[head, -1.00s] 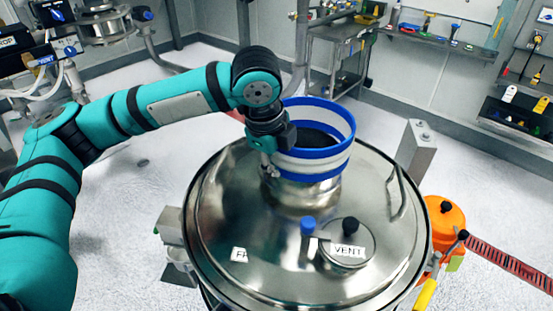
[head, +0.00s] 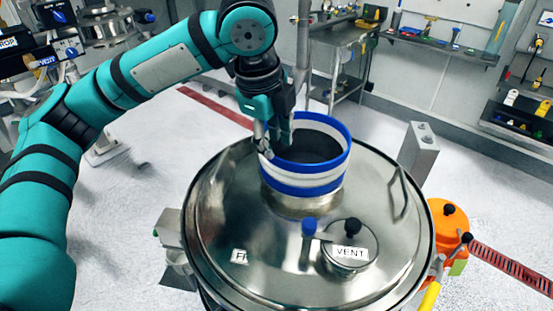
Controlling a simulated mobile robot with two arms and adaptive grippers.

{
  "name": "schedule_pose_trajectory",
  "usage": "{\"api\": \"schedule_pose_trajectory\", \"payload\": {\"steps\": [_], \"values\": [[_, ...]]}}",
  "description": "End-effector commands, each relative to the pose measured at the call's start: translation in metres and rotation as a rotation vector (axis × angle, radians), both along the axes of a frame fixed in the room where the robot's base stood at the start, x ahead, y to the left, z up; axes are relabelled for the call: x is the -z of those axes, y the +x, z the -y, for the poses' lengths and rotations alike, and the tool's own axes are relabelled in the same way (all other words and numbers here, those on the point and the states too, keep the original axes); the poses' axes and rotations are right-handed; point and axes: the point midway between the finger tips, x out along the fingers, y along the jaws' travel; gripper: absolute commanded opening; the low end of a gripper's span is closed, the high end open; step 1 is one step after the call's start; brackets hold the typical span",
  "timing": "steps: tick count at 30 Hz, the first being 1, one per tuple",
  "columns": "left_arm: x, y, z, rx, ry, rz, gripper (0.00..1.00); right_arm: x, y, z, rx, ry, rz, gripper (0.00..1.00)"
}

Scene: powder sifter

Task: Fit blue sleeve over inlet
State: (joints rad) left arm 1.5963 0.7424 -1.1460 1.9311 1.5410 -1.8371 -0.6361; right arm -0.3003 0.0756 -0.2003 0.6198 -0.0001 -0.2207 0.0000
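The blue-and-white striped sleeve (head: 318,181) is an open ring at the top of the big steel vessel. It stands roughly upright around the steel inlet neck (head: 300,206), whose lower part shows beneath it. How far down the sleeve reaches inside is hidden. My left gripper (head: 275,150) points down at the sleeve's left rim. Its two fingers look apart, with their tips close to the rim, and I see no clear grip on the sleeve wall. Whether a finger touches the wall is unclear. My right gripper is out of view.
The steel lid (head: 225,220) carries a VENT cap (head: 347,252), a blue knob (head: 309,226) and a curved handle (head: 399,193). A grey post (head: 418,150) and an orange container (head: 445,225) stand at right. A steel bench (head: 340,45) is behind.

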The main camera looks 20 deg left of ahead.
Motion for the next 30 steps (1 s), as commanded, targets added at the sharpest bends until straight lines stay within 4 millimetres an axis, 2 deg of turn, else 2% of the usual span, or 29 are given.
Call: {"api": "schedule_pose_trajectory", "payload": {"steps": [3,9,15,26,30], "values": [[-0.024,-0.005,-0.001,-0.001,-0.001,0.004,0.29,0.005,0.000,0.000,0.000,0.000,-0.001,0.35],[-0.050,-0.012,-0.002,-0.002,-0.001,0.001,0.29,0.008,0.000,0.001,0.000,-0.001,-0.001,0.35],[-0.057,-0.013,-0.003,-0.002,0.000,-0.001,0.29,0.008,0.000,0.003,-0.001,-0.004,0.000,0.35],[-0.056,-0.013,-0.003,-0.002,0.000,-0.001,0.29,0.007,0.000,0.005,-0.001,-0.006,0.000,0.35],[-0.070,-0.013,-0.003,-0.002,0.000,0.000,0.29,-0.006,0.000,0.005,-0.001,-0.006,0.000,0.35]]}}
